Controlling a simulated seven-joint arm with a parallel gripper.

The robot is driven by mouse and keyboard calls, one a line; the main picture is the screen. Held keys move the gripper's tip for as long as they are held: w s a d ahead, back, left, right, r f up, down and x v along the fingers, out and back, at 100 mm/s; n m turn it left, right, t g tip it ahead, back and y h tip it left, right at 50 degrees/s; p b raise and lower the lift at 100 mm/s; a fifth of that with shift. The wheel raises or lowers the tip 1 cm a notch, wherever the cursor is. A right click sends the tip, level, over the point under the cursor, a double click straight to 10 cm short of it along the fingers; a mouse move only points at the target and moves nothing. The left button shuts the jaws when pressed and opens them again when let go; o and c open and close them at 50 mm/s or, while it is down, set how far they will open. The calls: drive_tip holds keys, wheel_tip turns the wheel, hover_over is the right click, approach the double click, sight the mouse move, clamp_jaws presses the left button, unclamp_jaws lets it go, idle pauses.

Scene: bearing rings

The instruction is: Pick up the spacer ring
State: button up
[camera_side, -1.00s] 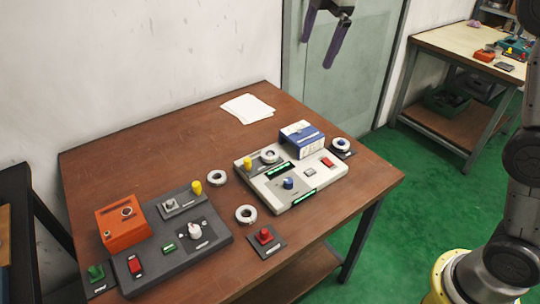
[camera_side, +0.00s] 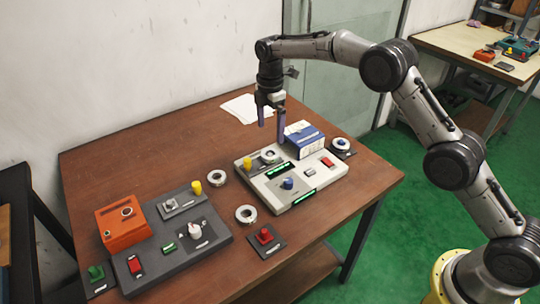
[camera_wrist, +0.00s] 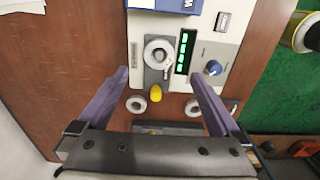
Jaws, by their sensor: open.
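Several pale rings are in view, and I cannot tell which is the spacer ring. One ring (camera_side: 268,156) lies on the white panel (camera_side: 312,191); it also shows in the wrist view (camera_wrist: 149,51), with a small metal part at its right edge. Two loose rings lie on the brown table, one (camera_side: 216,177) farther back and one (camera_side: 246,214) nearer; they show in the wrist view (camera_wrist: 136,104) and (camera_wrist: 193,109). My gripper (camera_side: 271,132) is open and empty, pointing down above the panel's ring.
A blue-and-white box (camera_side: 303,139) stands at the panel's back edge, close to my gripper. A yellow knob (camera_side: 248,163) is beside the panel's ring. A dark panel (camera_side: 185,245) with an orange box (camera_side: 122,219) is at left. Papers (camera_side: 238,108) lie behind; the table's back left is clear.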

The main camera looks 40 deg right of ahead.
sight(270, 154)
drive_tip(key=shift+f, duration=4.3)
drive_tip(key=shift+w+r, duration=0.1)
clamp_jaws()
